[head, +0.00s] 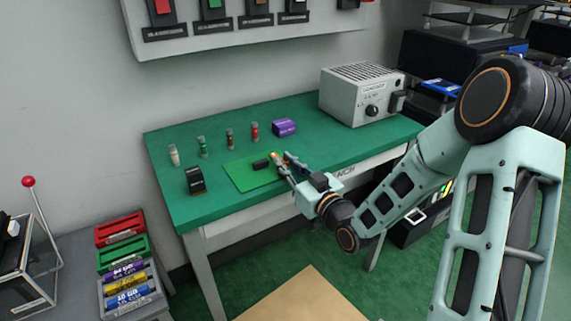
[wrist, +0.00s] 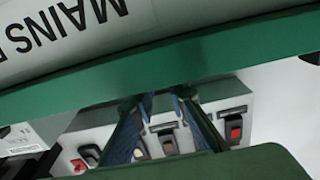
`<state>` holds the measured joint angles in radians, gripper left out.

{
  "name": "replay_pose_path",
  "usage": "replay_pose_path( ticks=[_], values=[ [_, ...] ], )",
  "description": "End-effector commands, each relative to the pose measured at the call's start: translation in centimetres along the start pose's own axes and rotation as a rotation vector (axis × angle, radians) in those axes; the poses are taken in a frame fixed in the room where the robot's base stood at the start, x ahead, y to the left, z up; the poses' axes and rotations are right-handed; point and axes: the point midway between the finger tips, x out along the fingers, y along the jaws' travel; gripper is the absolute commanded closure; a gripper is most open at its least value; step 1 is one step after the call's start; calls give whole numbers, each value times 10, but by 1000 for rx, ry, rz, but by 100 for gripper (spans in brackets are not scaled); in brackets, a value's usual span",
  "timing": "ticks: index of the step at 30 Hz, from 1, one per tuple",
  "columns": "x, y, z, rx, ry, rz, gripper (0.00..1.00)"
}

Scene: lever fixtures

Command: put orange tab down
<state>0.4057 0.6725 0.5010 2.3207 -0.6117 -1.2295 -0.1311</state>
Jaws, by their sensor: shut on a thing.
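My gripper (head: 279,158) reaches over the front of the green bench from the right. Its fingertips are at the right part of a light green mat (head: 241,175). A small orange tab (head: 274,155) shows at the fingertips, and the jaws are shut on it. Whether it touches the mat cannot be told. In the wrist view the two bluish fingers (wrist: 166,112) converge in the middle, and the tab cannot be made out between them.
A black block (head: 260,163) lies on the mat, left of the fingertips. Several small bottles, a purple box (head: 284,127) and a dark box (head: 195,180) stand around it. A grey power unit (head: 358,94) is at the back right. A wall panel (head: 220,35) holds coloured switches.

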Motion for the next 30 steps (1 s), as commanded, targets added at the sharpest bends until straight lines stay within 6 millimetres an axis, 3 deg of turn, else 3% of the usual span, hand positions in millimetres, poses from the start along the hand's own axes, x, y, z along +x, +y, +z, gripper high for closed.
replay_pose_path(
  ticks=[3, 4, 5, 18, 23, 30],
  values=[
    [0, 0, 5, 0, -1, 0, 93],
    [0, 0, 3, 0, -1, 0, 83],
    [0, 0, 3, 0, -1, 0, 79],
    [-1, 0, -3, 1, -1, 0, 79],
    [-33, 1, 0, 0, -5, 3, 79],
    [-94, 1, 0, 1, -5, 4, 79]
  ],
)
